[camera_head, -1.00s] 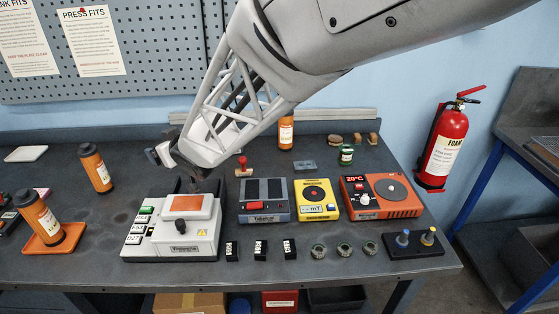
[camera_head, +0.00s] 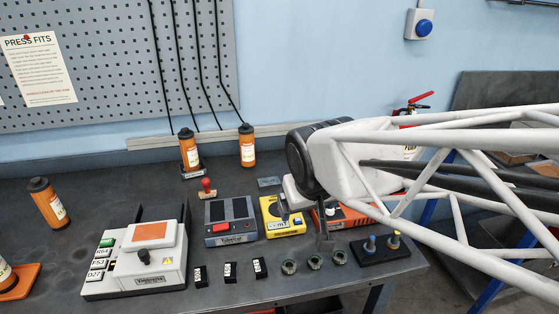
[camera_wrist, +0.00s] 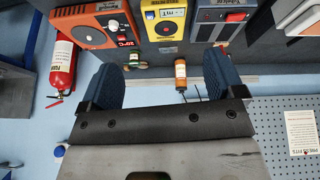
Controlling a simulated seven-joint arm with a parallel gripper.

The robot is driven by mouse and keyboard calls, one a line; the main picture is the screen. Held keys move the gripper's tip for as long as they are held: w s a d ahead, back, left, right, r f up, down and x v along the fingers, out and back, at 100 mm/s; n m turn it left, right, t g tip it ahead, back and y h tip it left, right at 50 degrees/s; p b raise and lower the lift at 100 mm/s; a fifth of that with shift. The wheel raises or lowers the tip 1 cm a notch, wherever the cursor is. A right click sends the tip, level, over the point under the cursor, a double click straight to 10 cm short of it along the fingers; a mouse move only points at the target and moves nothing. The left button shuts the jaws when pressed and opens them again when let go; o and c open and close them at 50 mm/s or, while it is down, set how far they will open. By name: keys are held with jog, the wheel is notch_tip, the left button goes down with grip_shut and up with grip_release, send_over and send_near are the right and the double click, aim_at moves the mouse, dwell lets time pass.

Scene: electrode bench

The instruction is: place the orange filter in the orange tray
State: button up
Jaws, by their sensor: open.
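Several orange canisters with dark caps and white labels look like filters; which one the task means I cannot tell. In the head view one (camera_head: 247,147) stands upright at the back, another (camera_head: 190,153) stands beside it on a small base, and a third (camera_head: 48,205) stands at the left. A fourth (camera_head: 4,276), cut off by the left edge, is on the orange tray (camera_head: 28,275). My gripper (camera_head: 306,217) is open and empty above the yellow and orange devices. In the wrist view one canister (camera_wrist: 181,75) shows beyond the open fingers (camera_wrist: 160,82).
A white press (camera_head: 145,262), a grey device (camera_head: 230,220), a yellow device (camera_head: 284,217) and an orange device (camera_head: 340,213) stand in a row. Black blocks (camera_head: 230,270) and small jars (camera_head: 314,262) lie in front. The bench between the left canister and the press is clear.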

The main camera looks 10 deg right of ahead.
jog(key=s+d+m+g, duration=0.1)
jog(key=s+d+g, duration=0.1)
jog(key=s, duration=0.7)
jog(key=shift+s+d+f, duration=0.25)
jog(key=shift+d+f, duration=0.15)
jog(key=shift+d, duration=0.35)
